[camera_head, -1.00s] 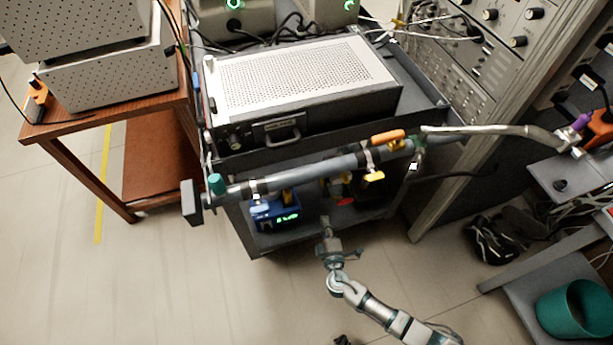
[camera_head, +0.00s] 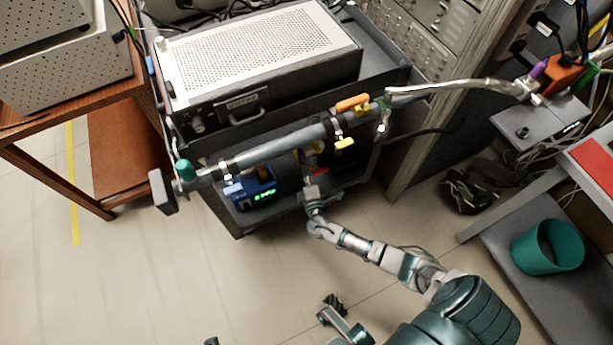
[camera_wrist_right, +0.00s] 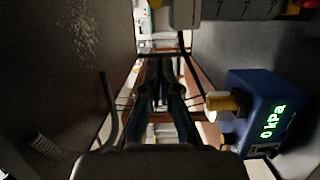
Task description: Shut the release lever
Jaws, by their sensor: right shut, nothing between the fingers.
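A pipe (camera_head: 262,150) runs across the cart front in the head view. An orange lever (camera_head: 352,103) lies along its top, and a yellow lever (camera_head: 344,143) sits just below it. I cannot tell which is the release lever. My right gripper (camera_head: 309,152) is under the pipe, left of the yellow lever and apart from it. In the right wrist view, its fingers (camera_wrist_right: 157,72) are shut and empty. My left gripper (camera_head: 333,302) is low over the floor, far from the levers; its jaw state is unclear.
A blue gauge (camera_head: 254,194) sits on the lower shelf, close right of the fingers in the wrist view, reading 0 kPa. A perforated metal box (camera_head: 265,58) is on the cart top. A green bin (camera_head: 547,246) stands at right. The floor in front is clear.

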